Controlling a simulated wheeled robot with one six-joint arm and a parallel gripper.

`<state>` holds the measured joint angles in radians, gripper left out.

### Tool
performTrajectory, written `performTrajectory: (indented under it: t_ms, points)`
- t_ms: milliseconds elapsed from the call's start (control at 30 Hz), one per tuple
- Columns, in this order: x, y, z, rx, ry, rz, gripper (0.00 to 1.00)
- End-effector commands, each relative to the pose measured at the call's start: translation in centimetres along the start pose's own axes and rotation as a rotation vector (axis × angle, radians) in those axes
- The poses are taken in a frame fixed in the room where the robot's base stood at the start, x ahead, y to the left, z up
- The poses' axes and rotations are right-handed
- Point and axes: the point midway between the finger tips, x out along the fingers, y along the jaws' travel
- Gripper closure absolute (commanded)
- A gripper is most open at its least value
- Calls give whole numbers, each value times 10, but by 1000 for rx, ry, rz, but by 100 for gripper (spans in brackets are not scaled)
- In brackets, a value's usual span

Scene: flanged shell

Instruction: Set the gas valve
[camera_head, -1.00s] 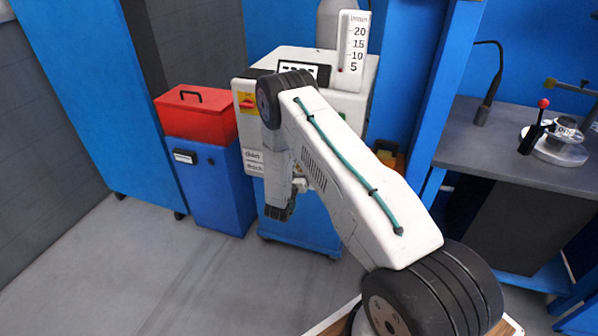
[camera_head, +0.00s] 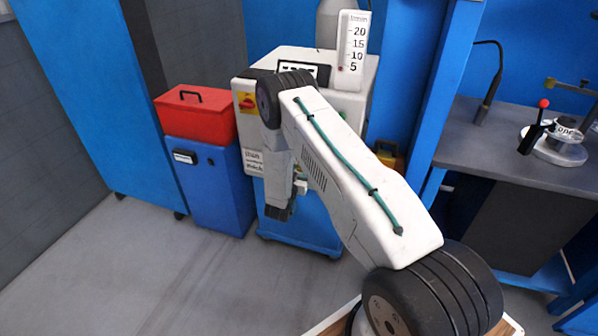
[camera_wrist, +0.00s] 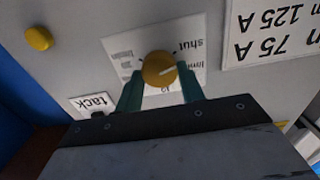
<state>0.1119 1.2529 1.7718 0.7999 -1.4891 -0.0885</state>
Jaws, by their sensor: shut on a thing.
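A round brass-yellow knob (camera_wrist: 157,64) with a pale pointer line sits on a white label plate (camera_wrist: 118,47) on the machine's front panel, in the wrist view. The picture is upside down there, and "shut" reads on the plate's right side. The pointer line runs to the right across the knob. My gripper (camera_wrist: 161,80) has its two green fingers at either side of the knob and is shut on it. In the head view my arm covers the knob and the fingers. A white flow gauge (camera_head: 352,45) marked 5 to 20 stands on top of the machine.
The white machine (camera_head: 363,75) stands by a blue cabinet with a red toolbox (camera_head: 196,113). Another yellow button (camera_wrist: 38,38) and an amp label (camera_wrist: 275,30) flank the knob. A grey bench (camera_head: 505,150) is at right. Floor at left is clear.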

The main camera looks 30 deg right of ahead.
Motion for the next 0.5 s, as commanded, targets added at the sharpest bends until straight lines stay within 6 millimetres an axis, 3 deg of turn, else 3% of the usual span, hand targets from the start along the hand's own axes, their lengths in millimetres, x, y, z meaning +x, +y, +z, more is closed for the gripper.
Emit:
performTrajectory:
  t_ms: [500]
  points:
    - [0,1,0,488,0,0,84]
